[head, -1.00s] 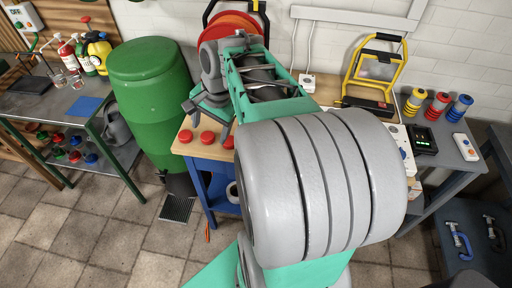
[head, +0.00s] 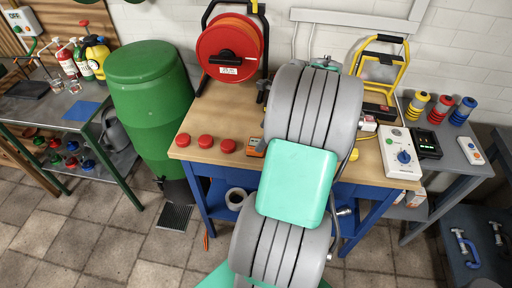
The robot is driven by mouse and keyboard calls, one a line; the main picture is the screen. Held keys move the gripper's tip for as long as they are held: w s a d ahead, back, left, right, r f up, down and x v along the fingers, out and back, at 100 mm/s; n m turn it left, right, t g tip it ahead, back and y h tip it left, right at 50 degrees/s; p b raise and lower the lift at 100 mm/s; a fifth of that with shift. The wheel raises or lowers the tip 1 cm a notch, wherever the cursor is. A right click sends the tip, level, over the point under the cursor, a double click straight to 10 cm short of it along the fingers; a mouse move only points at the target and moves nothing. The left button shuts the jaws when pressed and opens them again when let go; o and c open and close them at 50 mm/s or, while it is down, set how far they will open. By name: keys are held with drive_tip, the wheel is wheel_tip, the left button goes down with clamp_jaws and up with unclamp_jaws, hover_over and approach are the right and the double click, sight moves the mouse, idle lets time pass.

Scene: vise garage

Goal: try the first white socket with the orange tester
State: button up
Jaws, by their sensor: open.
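The orange tester (head: 256,147) lies on the wooden bench top, just left of my arm, with a small dark face. My arm crosses the middle of the head view and covers much of the bench. My gripper (head: 264,92) is mostly hidden behind the arm; only a grey finger-like part shows above the tester, apart from it. It is open, and I see nothing held in it. A small white box (head: 368,125), perhaps a socket, shows right of the arm. The socket with a cord at the back of the bench is hidden behind my arm.
Several red knobs (head: 206,141) sit at the bench's left front. An orange cable reel (head: 230,52) stands behind. A white box with a blue knob (head: 400,153) and a yellow work lamp (head: 383,65) are at right. A green barrel (head: 148,105) stands at left.

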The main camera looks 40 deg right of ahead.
drive_tip(key=x, duration=0.5)
drive_tip(key=shift+f, duration=0.1)
idle(0.3)
drive_tip(key=c, duration=1.4)
